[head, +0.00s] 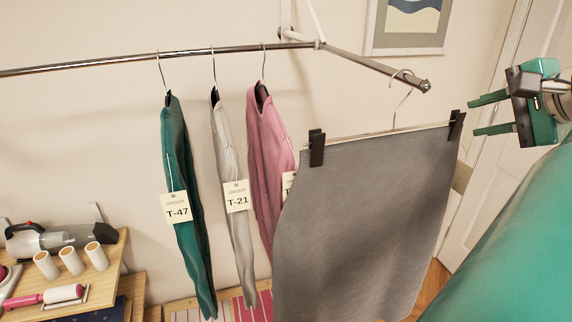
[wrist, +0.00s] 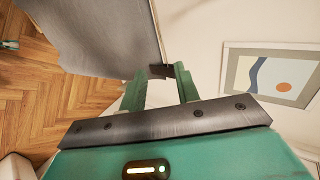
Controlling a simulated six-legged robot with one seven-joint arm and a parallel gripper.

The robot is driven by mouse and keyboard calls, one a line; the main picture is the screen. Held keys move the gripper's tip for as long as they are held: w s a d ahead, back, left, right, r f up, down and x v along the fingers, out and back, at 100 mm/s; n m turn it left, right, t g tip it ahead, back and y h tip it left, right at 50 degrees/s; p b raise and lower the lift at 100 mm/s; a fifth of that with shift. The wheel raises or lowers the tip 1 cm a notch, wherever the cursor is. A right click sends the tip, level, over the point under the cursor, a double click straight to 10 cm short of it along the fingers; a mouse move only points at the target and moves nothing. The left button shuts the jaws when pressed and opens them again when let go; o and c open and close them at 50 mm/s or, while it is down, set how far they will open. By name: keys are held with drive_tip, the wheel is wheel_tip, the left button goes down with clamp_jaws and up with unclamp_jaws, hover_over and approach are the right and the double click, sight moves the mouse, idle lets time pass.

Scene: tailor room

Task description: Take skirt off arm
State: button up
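A grey skirt (head: 365,215) hangs by two black clips from a hanger (head: 385,133), whose hook is over the short side arm (head: 375,67) of the metal rail, near its end knob. My gripper (head: 470,116) is to the right of the skirt's right clip (head: 456,125), with its two green fingers apart and pointing left toward it. In the wrist view my gripper (wrist: 160,88) is open, and a black clip (wrist: 162,71) shows just past and between the fingertips. The grey skirt (wrist: 95,35) also shows there at the upper left. Nothing appears held.
Green (head: 180,190), light grey (head: 228,160) and pink (head: 268,140) garments with tags hang on the long rail (head: 130,61). A wooden shelf (head: 75,275) with spools and tools is at lower left. A framed picture (head: 408,25) is on the wall behind.

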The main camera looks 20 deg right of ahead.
sight(443, 123)
drive_tip(key=shift+x, duration=1.1)
drive_tip(key=shift+r+x, duration=0.25)
drive_tip(key=shift+x, duration=2.4)
drive_tip(key=shift+w+d, duration=0.1)
drive_tip(key=shift+w, duration=0.2)
clamp_jaws()
